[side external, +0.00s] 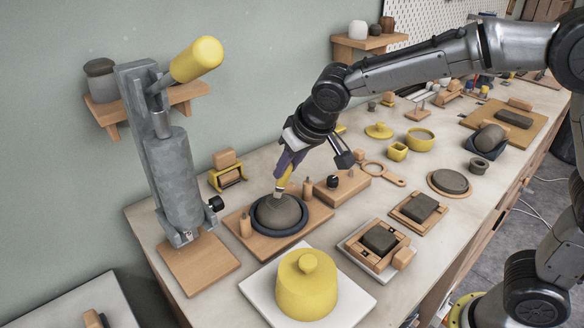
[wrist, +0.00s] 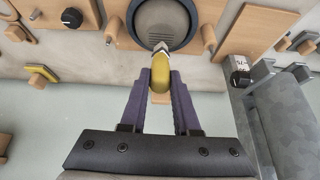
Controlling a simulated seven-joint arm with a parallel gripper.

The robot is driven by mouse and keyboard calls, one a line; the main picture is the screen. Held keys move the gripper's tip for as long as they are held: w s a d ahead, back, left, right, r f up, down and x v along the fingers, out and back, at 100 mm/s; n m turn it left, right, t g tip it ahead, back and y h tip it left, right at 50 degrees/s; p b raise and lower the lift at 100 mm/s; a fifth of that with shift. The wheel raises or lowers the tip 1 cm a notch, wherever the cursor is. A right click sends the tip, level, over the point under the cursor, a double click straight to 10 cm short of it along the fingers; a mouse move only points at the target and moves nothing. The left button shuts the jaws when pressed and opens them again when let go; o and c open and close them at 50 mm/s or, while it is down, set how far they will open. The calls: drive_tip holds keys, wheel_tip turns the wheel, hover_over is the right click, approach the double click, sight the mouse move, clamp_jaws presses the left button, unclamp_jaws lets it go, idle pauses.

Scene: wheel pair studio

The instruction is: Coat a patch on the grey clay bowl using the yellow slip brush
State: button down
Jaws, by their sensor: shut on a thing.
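The grey clay bowl (side external: 279,213) looks like a dome, sitting inside a dark ring (side external: 300,228) on a wooden board (side external: 315,219). In the wrist view, part of the bowl (wrist: 163,18) shows at the top edge. My gripper (side external: 286,171) is above the bowl's back side, pointing down, with purple fingers shut on the yellow slip brush (wrist: 160,73). The brush's pale tip (wrist: 161,48) points at the bowl and overlaps its near rim in the wrist view. I cannot tell whether the tip touches the clay. No coated patch is visible on the bowl.
Small wooden pegs (side external: 245,226) stand on the board beside the ring. A tall grey press with a yellow handle (side external: 197,60) stands at left. A yellow lidded pot (side external: 306,287) on a white slab is in front. A wooden block with a black knob (side external: 333,182) is close at right.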

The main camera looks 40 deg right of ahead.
drive_tip(key=shift+f, duration=0.55)
idle(0.5)
drive_tip(key=shift+w, duration=0.2)
drive_tip(key=shift+w+f, duration=0.1)
drive_tip(key=shift+w, duration=0.65)
drive_tip(key=s, duration=0.3)
drive_tip(key=shift+s, duration=0.35)
drive_tip(key=shift+w, duration=0.1)
drive_tip(key=shift+w, duration=1.8)
